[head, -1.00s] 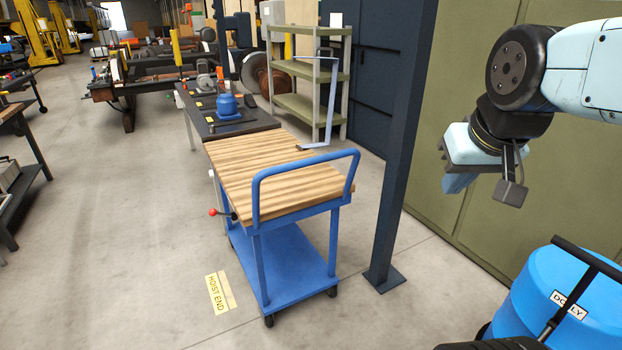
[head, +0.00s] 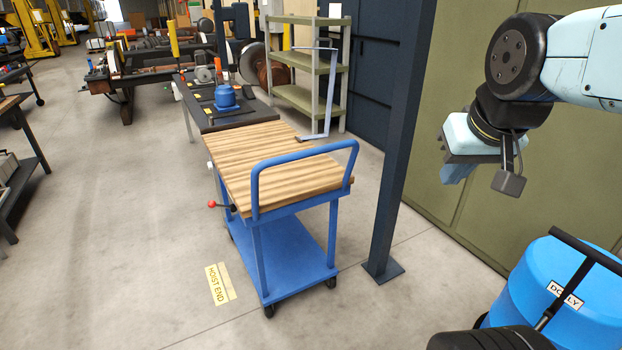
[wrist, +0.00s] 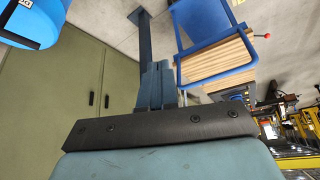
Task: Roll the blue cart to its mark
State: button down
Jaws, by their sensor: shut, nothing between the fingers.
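The blue cart (head: 289,262) stands on the floor in the middle of the head view. It has a wooden slatted top, a blue push handle (head: 305,172) at its near end, and a red-knobbed lever (head: 213,204) on its left side. A yellow floor mark reading "HOIST END" (head: 219,284) lies just left of the cart's near wheels. My gripper (head: 457,175) is raised at the right, apart from the cart, pointing down. In the wrist view its fingers (wrist: 157,85) are together and empty, with the cart's wooden top (wrist: 217,60) beyond.
A dark post (head: 399,140) stands just right of the cart. A blue drum-shaped dolly (head: 560,290) is at the lower right. A dark bench (head: 232,112) with a blue device adjoins the cart's far end. Green shelving (head: 310,75) stands behind.

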jog(key=c, duration=1.9)
grip_release()
jog(key=shift+o, duration=0.9)
jog(key=o, duration=0.9)
jog(key=w+m, duration=0.1)
jog(key=w, duration=0.3)
jog(key=w+f+m+t, duration=0.1)
jog(key=w, duration=0.4)
jog(key=w+a+f+m+t, duration=0.1)
jog(key=w, duration=0.3)
jog(key=shift+w, duration=0.3)
jog(key=m+t+y, duration=0.6)
jog(key=m+y, duration=0.1)
jog(key=m, duration=0.3)
send_near(309, 153)
jog(key=x, duration=0.4)
jog(key=d+x, duration=0.1)
jog(key=x, duration=0.8)
jog(key=shift+w+d+f, duration=0.1)
jog(key=shift+w+f, duration=0.15)
jog(key=shift+w, duration=0.1)
jog(key=shift+f, duration=0.1)
grip_shut()
